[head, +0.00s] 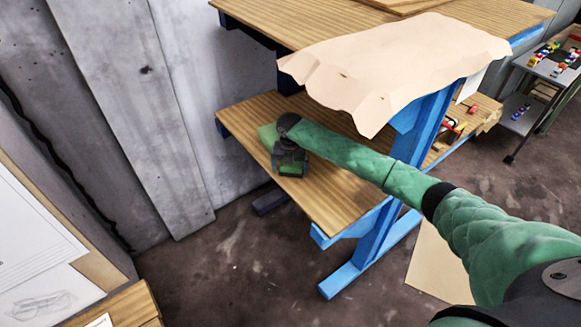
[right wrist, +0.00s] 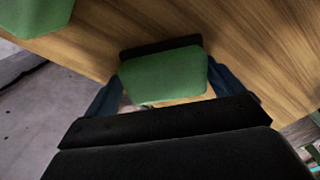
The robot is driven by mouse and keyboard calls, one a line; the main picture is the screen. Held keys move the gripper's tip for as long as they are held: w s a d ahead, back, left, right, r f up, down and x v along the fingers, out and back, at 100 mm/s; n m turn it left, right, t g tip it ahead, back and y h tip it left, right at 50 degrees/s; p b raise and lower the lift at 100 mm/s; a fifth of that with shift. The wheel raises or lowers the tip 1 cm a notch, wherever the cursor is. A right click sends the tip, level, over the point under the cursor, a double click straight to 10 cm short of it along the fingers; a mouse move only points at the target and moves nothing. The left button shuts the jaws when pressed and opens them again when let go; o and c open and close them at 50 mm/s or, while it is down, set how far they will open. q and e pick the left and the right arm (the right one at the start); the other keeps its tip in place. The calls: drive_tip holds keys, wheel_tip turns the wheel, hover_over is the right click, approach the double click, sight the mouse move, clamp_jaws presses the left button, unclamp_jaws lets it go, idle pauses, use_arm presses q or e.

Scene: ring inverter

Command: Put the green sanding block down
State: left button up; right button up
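My right gripper (head: 290,170) is over the left end of the workbench's wooden lower shelf (head: 325,195). It is shut on a green sanding block (right wrist: 163,76), which sits between its two fingers in the right wrist view. In the head view, only a little green shows between the fingers. The block is close to the shelf; I cannot tell whether it touches it. A second green block-like thing (head: 267,136) lies on the shelf just behind and left of the gripper. It also shows at the top left of the right wrist view (right wrist: 35,14). My left gripper is not in view.
A large crumpled tan sheet (head: 395,62) hangs from the wooden upper top (head: 290,22), over part of the lower shelf. Blue legs (head: 375,235) support the bench. Bare shelf lies in front of the gripper. A concrete wall (head: 120,90) is at left.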

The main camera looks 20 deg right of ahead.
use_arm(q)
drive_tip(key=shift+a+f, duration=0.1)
use_arm(e)
drive_tip(key=shift+s+d+f, duration=0.3)
drive_tip(key=shift+s+f, duration=0.05)
drive_tip(key=shift+f, duration=0.25)
drive_tip(key=shift+r, duration=0.2)
drive_tip(key=shift+d+r, duration=0.15)
drive_tip(key=shift+r, duration=0.1)
drive_tip(key=r+b, duration=0.1)
drive_tip(key=r, duration=0.2)
drive_tip(key=r+b, duration=0.1)
drive_tip(key=r, duration=0.3)
drive_tip(key=r+b, duration=0.2)
drive_tip(key=r, duration=0.2)
drive_tip(key=shift+w+r, duration=0.15)
drive_tip(key=shift+w, duration=0.1)
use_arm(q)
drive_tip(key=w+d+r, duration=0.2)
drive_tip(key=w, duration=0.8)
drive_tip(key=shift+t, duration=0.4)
use_arm(e)
drive_tip(key=shift+r, duration=0.65)
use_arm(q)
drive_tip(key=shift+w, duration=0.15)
use_arm(e)
drive_tip(key=shift+a+f, duration=0.1)
drive_tip(key=shift+a, duration=0.1)
